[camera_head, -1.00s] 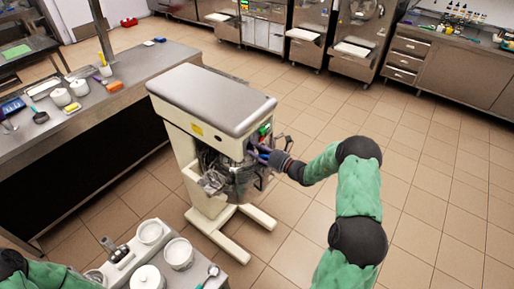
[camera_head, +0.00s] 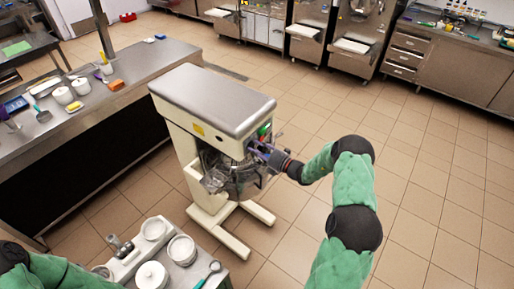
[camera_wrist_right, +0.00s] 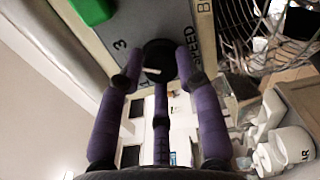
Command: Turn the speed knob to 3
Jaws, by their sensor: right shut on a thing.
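The speed knob (camera_wrist_right: 158,58) is round and black with a white mark, in the right wrist view. It sits on a grey panel (camera_wrist_right: 140,20) printed with a "3" on its left and "SPEED" on its right. The white mark lies on the knob's lower part, not towards the "3". In the head view, my right gripper (camera_head: 262,151) is at the front right side of the big cream mixer (camera_head: 215,100); the knob itself is hidden there. My left gripper is out of view.
A green button (camera_wrist_right: 93,10) is beside the knob on the panel. A small table with white pots (camera_head: 182,250) is at the front left. Tiled floor is clear to the right.

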